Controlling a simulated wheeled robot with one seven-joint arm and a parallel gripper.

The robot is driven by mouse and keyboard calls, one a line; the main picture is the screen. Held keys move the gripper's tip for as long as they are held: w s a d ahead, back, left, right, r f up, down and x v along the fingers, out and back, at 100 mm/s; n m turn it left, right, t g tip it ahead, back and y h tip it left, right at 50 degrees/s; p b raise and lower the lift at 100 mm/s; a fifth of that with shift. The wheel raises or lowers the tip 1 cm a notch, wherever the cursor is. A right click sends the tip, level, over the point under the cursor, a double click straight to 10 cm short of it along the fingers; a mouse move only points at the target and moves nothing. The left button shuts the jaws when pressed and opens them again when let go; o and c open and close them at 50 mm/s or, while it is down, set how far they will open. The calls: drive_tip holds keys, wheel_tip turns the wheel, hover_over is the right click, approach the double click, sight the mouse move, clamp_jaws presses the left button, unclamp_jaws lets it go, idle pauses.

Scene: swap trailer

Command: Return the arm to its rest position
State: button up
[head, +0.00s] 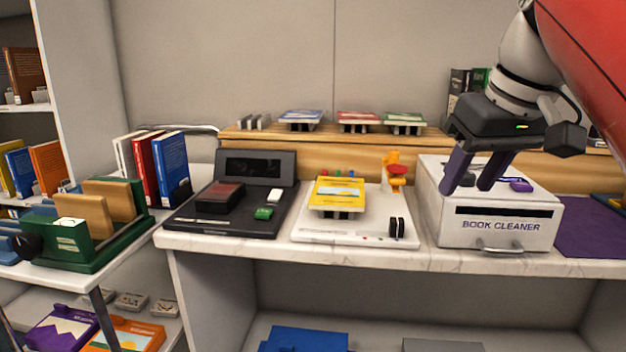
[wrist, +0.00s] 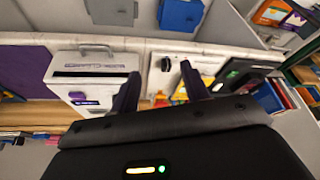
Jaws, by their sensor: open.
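My gripper (head: 471,186) is at the right in the head view, above and in front of the white book cleaner box (head: 499,225). Its two dark purple fingers point down and stand apart with nothing between them. In the wrist view my gripper (wrist: 163,92) also shows open and empty, with the book cleaner (wrist: 93,72) to its left. Whether the fingertips touch the box is hard to tell, but they look clear of it.
The counter holds a black device (head: 230,207) and a white stand with a yellow book (head: 338,193). A wooden ledge (head: 360,160) with several books runs behind. A green crate (head: 96,238) stands at left. A purple mat (head: 590,230) lies right of the cleaner.

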drive_tip(key=s+a+f+m, duration=0.1)
drive_tip(key=s+f, duration=0.2)
drive_tip(key=f, duration=0.6)
drive_tip(key=s+a+f+m, duration=0.1)
drive_tip(key=s+f, duration=0.3)
drive_tip(key=f, duration=0.6)
drive_tip(key=s+a+f+t+h, duration=0.1)
drive_tip(key=s+f, duration=0.3)
drive_tip(key=f, duration=0.6)
drive_tip(key=shift+s+a+f+m, duration=0.15)
drive_tip(key=shift+a+m, duration=0.25)
drive_tip(key=shift+a, duration=0.45)
